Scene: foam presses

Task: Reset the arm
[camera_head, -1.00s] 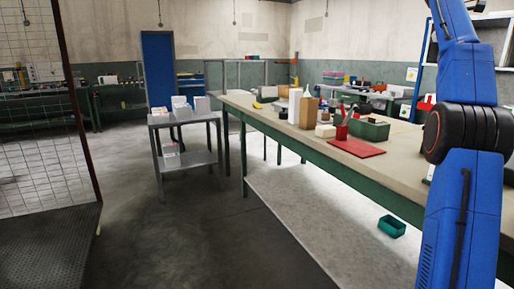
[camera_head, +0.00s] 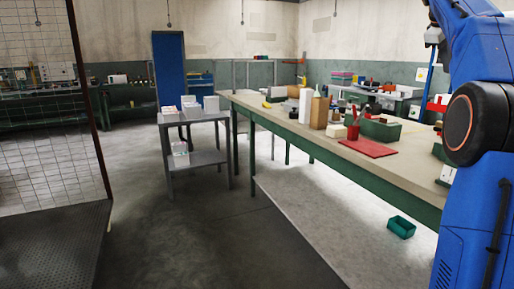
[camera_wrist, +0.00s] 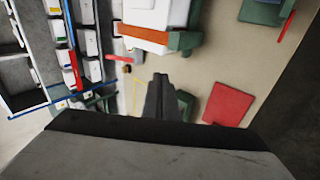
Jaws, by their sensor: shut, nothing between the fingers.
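My arm shows in blue with a black joint at the right edge of the head view, and its far end is out of that picture. My gripper (camera_wrist: 160,92) shows in the wrist view as dark fingers close together, shut and empty. It is above the workbench (camera_head: 330,140), apart from the things on it. A red mat (camera_wrist: 228,104) lies on the bench to the right of the fingers in the wrist view; it also shows in the head view (camera_head: 368,148). A white and orange machine (camera_wrist: 152,22) is beyond the fingertips.
A green bin (camera_head: 375,128), a brown box (camera_head: 319,112) and a white bottle (camera_head: 305,105) stand on the bench. A grey cart (camera_head: 195,118) with white boxes stands left of it. A teal bin (camera_head: 401,227) is below the bench. The floor at the left middle is clear.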

